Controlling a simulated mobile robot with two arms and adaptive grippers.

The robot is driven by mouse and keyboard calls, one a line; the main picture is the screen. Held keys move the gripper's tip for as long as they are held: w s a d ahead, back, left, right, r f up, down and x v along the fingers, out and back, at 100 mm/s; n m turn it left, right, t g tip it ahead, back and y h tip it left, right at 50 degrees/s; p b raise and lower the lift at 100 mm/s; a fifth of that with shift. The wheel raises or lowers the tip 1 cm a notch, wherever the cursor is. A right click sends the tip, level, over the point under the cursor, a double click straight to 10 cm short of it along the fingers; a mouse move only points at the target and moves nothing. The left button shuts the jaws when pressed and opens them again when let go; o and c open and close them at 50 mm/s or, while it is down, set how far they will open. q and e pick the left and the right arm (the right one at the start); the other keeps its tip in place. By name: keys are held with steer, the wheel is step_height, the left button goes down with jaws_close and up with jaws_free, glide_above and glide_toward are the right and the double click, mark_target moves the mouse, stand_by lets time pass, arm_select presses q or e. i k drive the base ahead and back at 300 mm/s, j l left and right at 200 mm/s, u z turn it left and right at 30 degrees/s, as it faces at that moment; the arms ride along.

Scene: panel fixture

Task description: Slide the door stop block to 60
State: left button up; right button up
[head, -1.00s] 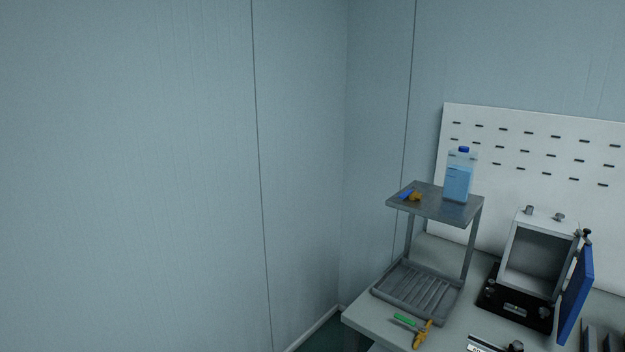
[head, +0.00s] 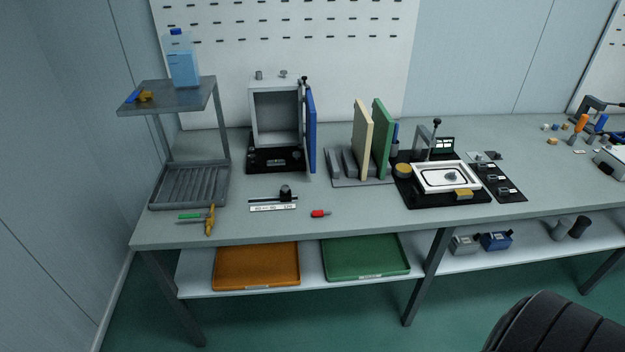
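The door stop block, a small black block with a round knob (head: 286,191), sits at the right part of a white scale strip (head: 272,206) near the bench's front. The printed numbers are too small to read surely. Behind it stands a grey box (head: 277,118) on a black base, its blue door (head: 311,130) swung open on the right. Neither of my grippers is in view.
A two-level grey rack (head: 190,186) with a blue bottle (head: 182,66) stands left. A yellow-and-green tool (head: 209,217) and a red item (head: 320,213) lie near the bench's front edge. Upright panels (head: 381,137) stand right of the door. Bench around the strip is mostly clear.

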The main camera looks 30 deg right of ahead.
mark_target(284, 197)
steer(key=z, duration=0.85)
